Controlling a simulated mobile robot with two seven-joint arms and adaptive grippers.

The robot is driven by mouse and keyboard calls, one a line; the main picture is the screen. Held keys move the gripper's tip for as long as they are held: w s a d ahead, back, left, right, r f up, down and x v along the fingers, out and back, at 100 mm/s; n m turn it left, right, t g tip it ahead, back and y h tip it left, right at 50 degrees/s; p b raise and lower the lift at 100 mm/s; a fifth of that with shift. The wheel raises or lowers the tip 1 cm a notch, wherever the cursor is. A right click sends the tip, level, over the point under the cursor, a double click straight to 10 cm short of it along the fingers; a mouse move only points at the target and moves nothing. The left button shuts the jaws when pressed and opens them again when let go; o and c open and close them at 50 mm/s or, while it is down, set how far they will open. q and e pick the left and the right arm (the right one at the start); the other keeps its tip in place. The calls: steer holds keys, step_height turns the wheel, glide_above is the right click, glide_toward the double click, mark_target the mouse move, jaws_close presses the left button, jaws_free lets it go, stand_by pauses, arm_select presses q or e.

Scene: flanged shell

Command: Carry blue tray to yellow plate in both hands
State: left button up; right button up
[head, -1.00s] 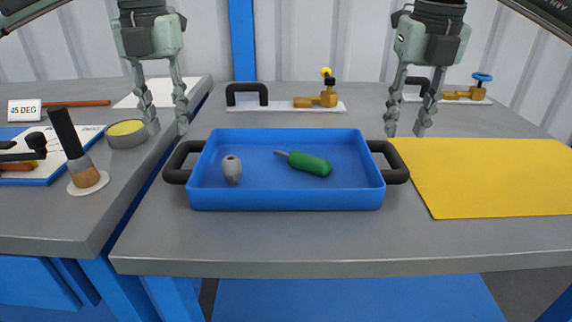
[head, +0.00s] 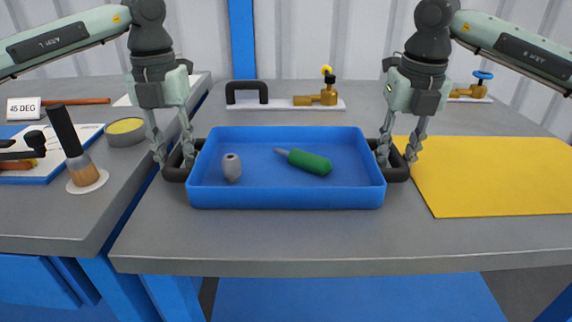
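The blue tray (head: 286,196) sits on the grey table, with a black handle at each end. A green-handled tool (head: 310,162) and a small grey part (head: 231,168) lie in it. The yellow plate (head: 495,176) lies flat on the table to the right of the tray. My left gripper (head: 174,162) is down at the tray's left handle (head: 174,174), its fingers spread on either side of the bar. My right gripper (head: 398,160) is down at the right handle (head: 396,174), fingers also spread around the bar. Both look open; contact with the handles is unclear.
A brush (head: 84,165) and a round tin (head: 125,131) stand on the left table. A brass valve fitting (head: 318,98) and a black handle (head: 247,93) are on a white strip behind the tray. The table in front of the tray is clear.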

arm_select(q)
jaws_close()
arm_select(e)
jaws_close()
arm_select(q)
steer(key=shift+r, duration=0.25)
arm_select(e)
steer(key=shift+r, duration=0.25)
